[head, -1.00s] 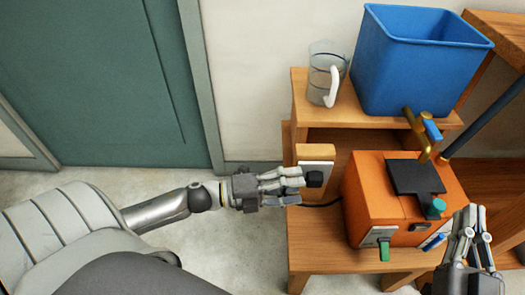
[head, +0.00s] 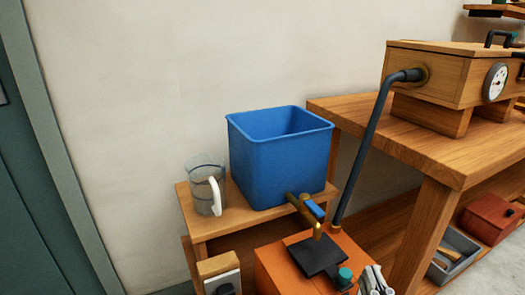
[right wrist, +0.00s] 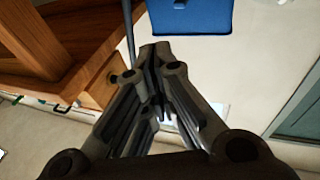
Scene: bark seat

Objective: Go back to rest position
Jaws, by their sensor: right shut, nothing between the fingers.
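My right gripper (head: 375,283) shows at the bottom edge of the head view, beside the right side of the orange box (head: 268,265). Only its upper part is in the picture. In the right wrist view its fingers (right wrist: 158,58) are drawn together with nothing held between them. My left gripper is out of both current views.
A blue bin (head: 265,160) and a clear jug (head: 204,190) stand on a wooden stand (head: 195,228). A brass tap (head: 306,212) is above the orange box. A workbench (head: 400,150) with a dark pipe (head: 365,150) is on the right. A green door (head: 40,200) is at left.

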